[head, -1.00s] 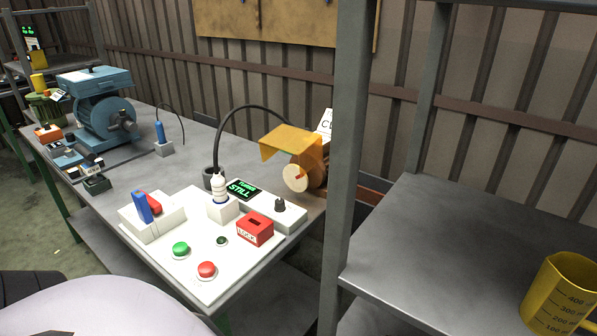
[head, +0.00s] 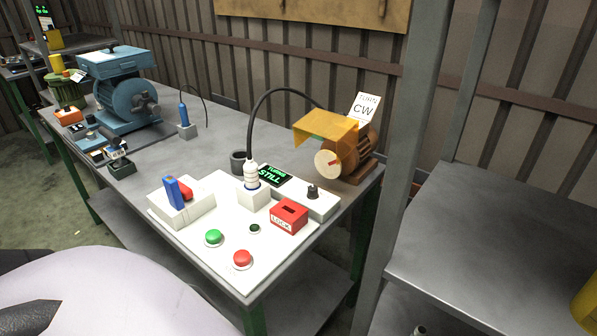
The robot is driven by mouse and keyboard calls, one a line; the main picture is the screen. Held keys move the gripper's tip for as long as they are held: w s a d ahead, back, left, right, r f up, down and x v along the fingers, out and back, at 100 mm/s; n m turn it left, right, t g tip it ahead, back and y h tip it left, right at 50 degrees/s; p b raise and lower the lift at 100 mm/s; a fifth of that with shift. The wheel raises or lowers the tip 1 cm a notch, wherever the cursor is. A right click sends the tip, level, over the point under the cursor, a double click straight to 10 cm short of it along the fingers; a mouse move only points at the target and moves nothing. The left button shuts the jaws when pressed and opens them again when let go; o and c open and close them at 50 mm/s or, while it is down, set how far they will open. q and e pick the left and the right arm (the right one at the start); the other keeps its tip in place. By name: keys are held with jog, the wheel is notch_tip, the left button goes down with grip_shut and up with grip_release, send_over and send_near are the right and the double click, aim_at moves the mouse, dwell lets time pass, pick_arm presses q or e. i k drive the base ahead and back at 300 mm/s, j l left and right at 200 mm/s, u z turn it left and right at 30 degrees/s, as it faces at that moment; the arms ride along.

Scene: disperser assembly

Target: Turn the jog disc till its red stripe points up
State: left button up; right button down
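The jog disc (head: 326,165) is a pale round face on the front of a brown motor (head: 359,158) at the table's far right end. Its short red stripe (head: 336,161) lies right of the disc's middle and seems to point right and slightly up. The stripe is small, so its exact angle is hard to tell. An orange see-through guard (head: 325,127) sits over the disc. A white card (head: 365,105) behind the motor reads "TURN CW". A small display (head: 275,174) reads "STILL".
A white panel (head: 225,240) in front carries a green button (head: 214,237), a red button (head: 242,259), a red LOCK block (head: 289,217) and a black knob (head: 313,191). A blue machine (head: 122,90) stands back left. A grey shelf post (head: 412,150) rises right of the motor.

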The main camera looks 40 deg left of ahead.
aim_at(326, 163)
jog(key=k+j+u, duration=0.45)
jog(key=k+j, duration=0.35)
jog(key=k, duration=0.1)
